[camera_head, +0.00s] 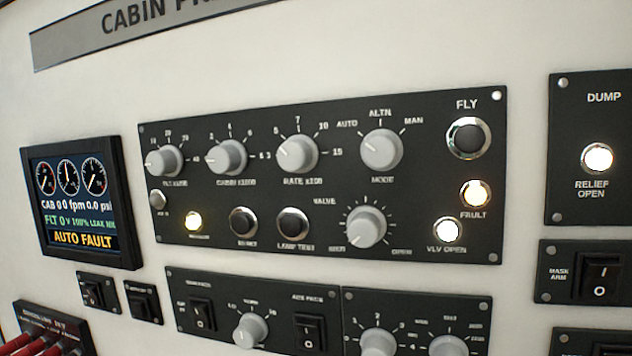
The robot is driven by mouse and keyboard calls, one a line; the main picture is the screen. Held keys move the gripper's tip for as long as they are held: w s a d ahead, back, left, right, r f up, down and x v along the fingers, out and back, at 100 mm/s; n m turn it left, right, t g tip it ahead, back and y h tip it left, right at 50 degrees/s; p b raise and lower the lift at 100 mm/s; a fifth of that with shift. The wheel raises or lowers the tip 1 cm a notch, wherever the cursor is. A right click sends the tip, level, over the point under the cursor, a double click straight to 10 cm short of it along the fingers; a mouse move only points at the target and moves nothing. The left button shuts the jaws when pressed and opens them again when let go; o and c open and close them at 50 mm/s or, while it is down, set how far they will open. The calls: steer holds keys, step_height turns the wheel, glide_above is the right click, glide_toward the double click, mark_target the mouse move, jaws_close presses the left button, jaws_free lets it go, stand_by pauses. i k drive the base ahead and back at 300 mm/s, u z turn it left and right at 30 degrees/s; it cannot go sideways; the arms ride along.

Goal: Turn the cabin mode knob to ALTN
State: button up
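The cabin mode knob (381,150) is a round grey knob at the upper right of the large dark panel (330,112). The word MODE is printed below it. AUTO is printed at its upper left, ALTN above it and MAN at its upper right. Its pointer mark appears to lean to the upper left, toward AUTO. The screen (83,204) at left reads AUTO FAULT in yellow. My gripper is not in view, and nothing touches the knob.
The RATE knob (297,153) is left of the mode knob, the VALVE knob (366,228) below it, and the FLY button (468,138) to its right. A DUMP panel (605,200) is at far right. The space before the panel looks clear.

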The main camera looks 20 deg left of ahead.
mark_target(381, 149)
steer(key=z, duration=0.3)
steer(key=k, duration=0.85)
steer(key=u, duration=0.35)
steer(key=i, duration=0.5)
steer(key=z, duration=0.05)
